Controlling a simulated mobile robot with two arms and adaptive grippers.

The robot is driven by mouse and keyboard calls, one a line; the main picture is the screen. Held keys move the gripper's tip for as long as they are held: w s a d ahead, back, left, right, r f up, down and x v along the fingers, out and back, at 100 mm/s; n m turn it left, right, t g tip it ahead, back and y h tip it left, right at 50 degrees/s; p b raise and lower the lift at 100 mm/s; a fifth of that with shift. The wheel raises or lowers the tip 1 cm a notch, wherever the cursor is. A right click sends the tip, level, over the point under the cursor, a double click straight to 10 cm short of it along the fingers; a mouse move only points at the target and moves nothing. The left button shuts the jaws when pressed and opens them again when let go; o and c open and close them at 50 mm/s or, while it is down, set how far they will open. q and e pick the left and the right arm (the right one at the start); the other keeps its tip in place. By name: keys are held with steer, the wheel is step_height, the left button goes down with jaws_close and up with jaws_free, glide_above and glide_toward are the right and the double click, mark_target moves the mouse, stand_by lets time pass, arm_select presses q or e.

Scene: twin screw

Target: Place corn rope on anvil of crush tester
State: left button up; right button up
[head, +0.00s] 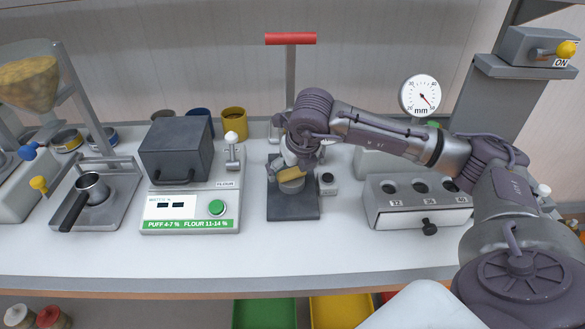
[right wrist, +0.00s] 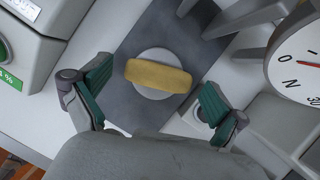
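The corn rope (head: 291,175) is a short yellow-tan piece lying on the round pale anvil (head: 291,187) of the crush tester (head: 292,212). In the right wrist view the rope (right wrist: 158,76) lies across the anvil disc (right wrist: 152,93), which shows on both sides of it. My right gripper (head: 300,158) is over the anvil. In the right wrist view its green-padded fingers (right wrist: 155,84) are spread wide, one on each side of the rope, with clear gaps to it. My left gripper is not in view.
The tester's red-handled lever (head: 290,39) rises behind the gripper. A grey moisture meter (head: 190,212) stands to the left and a grey block with several holes (head: 418,212) to the right. A dial (head: 420,96) marked mm stands behind my arm. The front counter strip is clear.

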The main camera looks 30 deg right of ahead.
steer(key=shift+r+p, duration=0.25)
steer(key=shift+p, duration=0.05)
steer(key=b+v, duration=0.1)
steer(key=v, duration=1)
steer(key=shift+s+r, duration=0.15)
steer(key=shift+r, duration=0.25)
steer(key=shift+a, duration=0.1)
